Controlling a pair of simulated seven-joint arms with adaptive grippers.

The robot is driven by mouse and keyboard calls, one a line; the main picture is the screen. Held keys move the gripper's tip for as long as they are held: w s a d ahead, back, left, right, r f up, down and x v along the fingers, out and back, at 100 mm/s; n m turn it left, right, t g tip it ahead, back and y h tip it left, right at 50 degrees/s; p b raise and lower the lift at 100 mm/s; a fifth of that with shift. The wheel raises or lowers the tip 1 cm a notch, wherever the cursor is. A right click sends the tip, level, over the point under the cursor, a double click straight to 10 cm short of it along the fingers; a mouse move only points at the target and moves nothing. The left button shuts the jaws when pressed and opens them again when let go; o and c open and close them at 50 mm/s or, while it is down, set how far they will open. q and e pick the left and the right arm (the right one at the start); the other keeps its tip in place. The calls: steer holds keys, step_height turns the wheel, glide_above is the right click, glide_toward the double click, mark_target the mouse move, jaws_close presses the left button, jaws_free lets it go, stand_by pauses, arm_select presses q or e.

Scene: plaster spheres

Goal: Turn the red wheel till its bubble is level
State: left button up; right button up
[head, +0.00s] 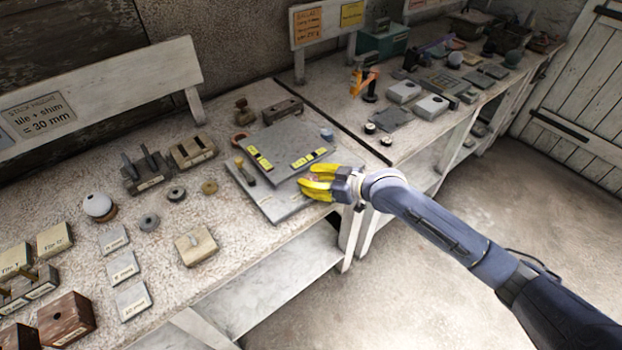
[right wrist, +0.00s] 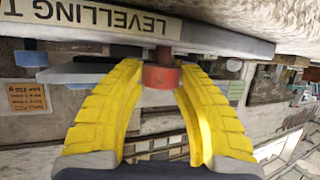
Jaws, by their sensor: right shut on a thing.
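The red wheel (right wrist: 161,76) sits between the yellow fingers of my right gripper (right wrist: 160,70) in the right wrist view, with a fingertip on each side. My right gripper (head: 318,183) is shut on it at the front right corner of the grey levelling table (head: 283,142). The fingers largely hide the wheel in the head view. Yellow-marked strips lie on the table's top, one toward the left (head: 258,158) and one toward the right (head: 309,158). The bubbles are too small to make out. My left gripper is not in view.
A lower grey slab (head: 278,208) lies under the levelling table near the bench's front edge. A wooden-handled tool (head: 245,172) is at its left. A wooden block (head: 196,246), tiles and a white ball (head: 97,204) stand further left. The floor at right is clear.

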steer(key=shift+n+g+y, duration=0.6)
steer(key=shift+n+g, duration=0.4)
steer(key=shift+g, duration=0.1)
steer(key=o, duration=1.2)
steer(key=v, duration=1.2)
